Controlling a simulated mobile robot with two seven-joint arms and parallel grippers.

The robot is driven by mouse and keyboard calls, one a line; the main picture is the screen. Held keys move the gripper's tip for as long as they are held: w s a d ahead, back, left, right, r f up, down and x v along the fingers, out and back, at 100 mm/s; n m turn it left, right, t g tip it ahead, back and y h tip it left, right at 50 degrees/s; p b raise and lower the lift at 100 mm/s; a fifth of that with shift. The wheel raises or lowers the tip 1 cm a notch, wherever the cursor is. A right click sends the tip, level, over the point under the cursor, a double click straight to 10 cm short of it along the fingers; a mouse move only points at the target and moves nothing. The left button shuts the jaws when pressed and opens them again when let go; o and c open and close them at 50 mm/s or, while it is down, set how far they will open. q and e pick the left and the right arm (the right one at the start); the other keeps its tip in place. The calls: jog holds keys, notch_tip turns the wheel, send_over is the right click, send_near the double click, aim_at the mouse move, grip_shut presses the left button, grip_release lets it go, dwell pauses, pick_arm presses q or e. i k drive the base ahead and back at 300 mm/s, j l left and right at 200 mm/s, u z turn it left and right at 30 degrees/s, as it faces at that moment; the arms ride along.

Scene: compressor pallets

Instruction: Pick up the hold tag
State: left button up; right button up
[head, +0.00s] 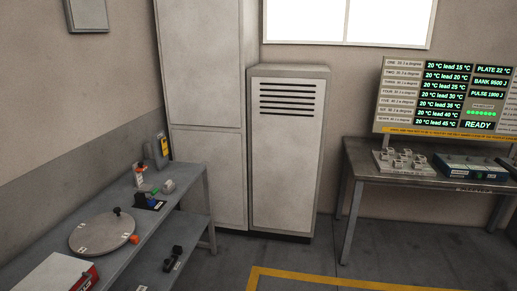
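A small yellow tag-like item (165,146) hangs or stands by the cabinet's lower left side, just behind the far end of the left workbench (198,190). It may be the hold tag, but its print is too small to read. No other thing in view can be read as a hold tag. Neither of my grippers is in view.
The left bench holds a round plate (102,232), a red-and-white box (62,275) and several small parts. A grey cabinet (288,150) stands centre. A right table (440,170) carries devices under a display board (395,110). Floor with a yellow line (330,280) is clear.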

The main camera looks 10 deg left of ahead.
aim_at(165, 148)
jog(key=i+l+u, duration=0.2)
jog(key=i+u, duration=0.3)
jog(key=i+l+u, duration=0.45)
jog(key=i, duration=0.15)
jog(key=i+l+u, duration=0.4)
jog(key=i+l, duration=0.15)
jog(key=l, duration=0.25)
jog(key=i+l, duration=0.2)
jog(key=i, duration=0.3)
jog(key=i+l+u, duration=0.1)
jog(key=i, duration=0.4)
jog(key=l, duration=0.1)
